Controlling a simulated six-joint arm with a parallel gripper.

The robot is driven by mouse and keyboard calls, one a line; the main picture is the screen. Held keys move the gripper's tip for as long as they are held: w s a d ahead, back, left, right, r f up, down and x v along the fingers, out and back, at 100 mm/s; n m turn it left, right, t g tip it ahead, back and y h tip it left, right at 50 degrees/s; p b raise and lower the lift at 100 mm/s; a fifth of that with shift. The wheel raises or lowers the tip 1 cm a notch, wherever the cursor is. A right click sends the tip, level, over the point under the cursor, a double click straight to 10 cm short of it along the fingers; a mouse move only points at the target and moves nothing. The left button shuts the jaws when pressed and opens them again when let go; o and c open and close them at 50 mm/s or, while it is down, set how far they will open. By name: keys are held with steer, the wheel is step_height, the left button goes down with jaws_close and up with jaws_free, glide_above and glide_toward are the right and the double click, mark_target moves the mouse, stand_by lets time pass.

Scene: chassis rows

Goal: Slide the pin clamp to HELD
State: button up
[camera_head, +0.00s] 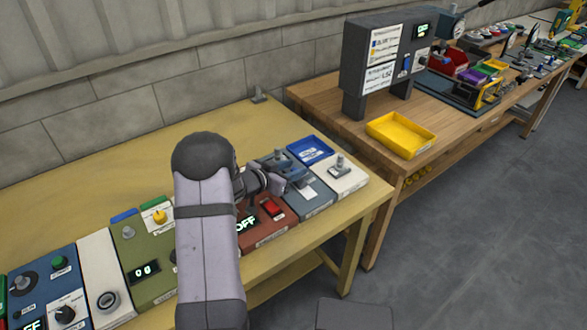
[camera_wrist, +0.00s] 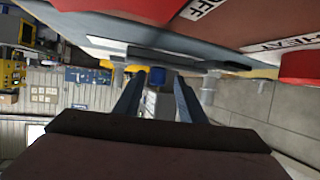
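My gripper (camera_head: 272,184) is low over the row of modules on the yellow bench, between the red module and the slate-grey one. In the wrist view its two fingers (camera_wrist: 158,82) stand apart with nothing visibly gripped between them. The slate-grey module (camera_head: 312,200) carries a blue-grey raised part (camera_head: 285,163), which may be the pin clamp; my gripper partly hides it. In the wrist view a dark bar (camera_wrist: 180,61) lies just beyond the fingertips along the slate panel. I cannot read the clamp's position or a HELD mark.
The red module (camera_head: 266,222) with a red switch and an OFF display is close beside my gripper. A white module (camera_head: 338,178) with a metal knob and a blue tray (camera_head: 310,149) stand to the right. The bench behind is mostly clear.

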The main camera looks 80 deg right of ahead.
steer(key=shift+b+v, duration=0.4)
steer(key=shift+v, duration=3)
